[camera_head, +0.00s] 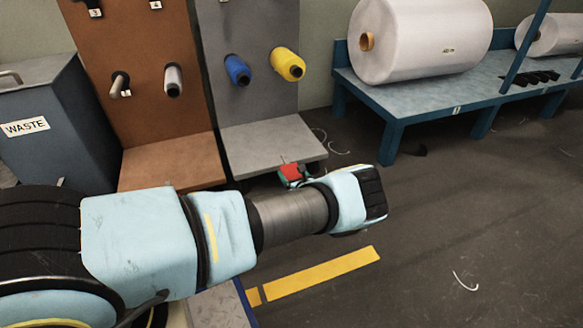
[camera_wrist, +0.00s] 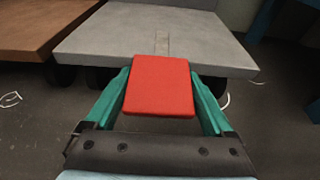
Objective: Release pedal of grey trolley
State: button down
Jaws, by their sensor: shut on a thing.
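The grey trolley (camera_head: 273,143) stands in the middle of the head view, with an upright grey panel and a flat base. Its base (camera_wrist: 150,38) fills the top of the wrist view. The red pedal (camera_wrist: 158,88) sticks out from the front edge of that base, joined by a narrow strip. My gripper (camera_wrist: 160,75) has green fingers on the left and right sides of the pedal and is shut on it. In the head view, the pedal (camera_head: 291,170) shows just above my arm, which hides most of my gripper.
A brown trolley (camera_head: 170,160) stands close on the left, beside a blue-grey waste bin (camera_head: 50,125). A blue rack (camera_head: 440,100) with large white rolls (camera_head: 420,40) stands right. Yellow (camera_head: 289,65) and blue (camera_head: 237,70) spools hang on the grey panel. Floor on the right is mostly clear.

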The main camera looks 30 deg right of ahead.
jog(key=shift+r+g+p, duration=0.5)
jog(key=shift+r+p, duration=0.2)
jog(key=shift+p, duration=0.2)
jog(key=shift+f+p, duration=0.1)
jog(key=shift+p, duration=0.2)
grip_release()
jog(key=p+v, duration=0.3)
jog(key=v, duration=0.7)
jog(key=shift+s+r+p, duration=0.25)
jog(key=shift+s+p, duration=0.05)
jog(key=shift+s, duration=0.05)
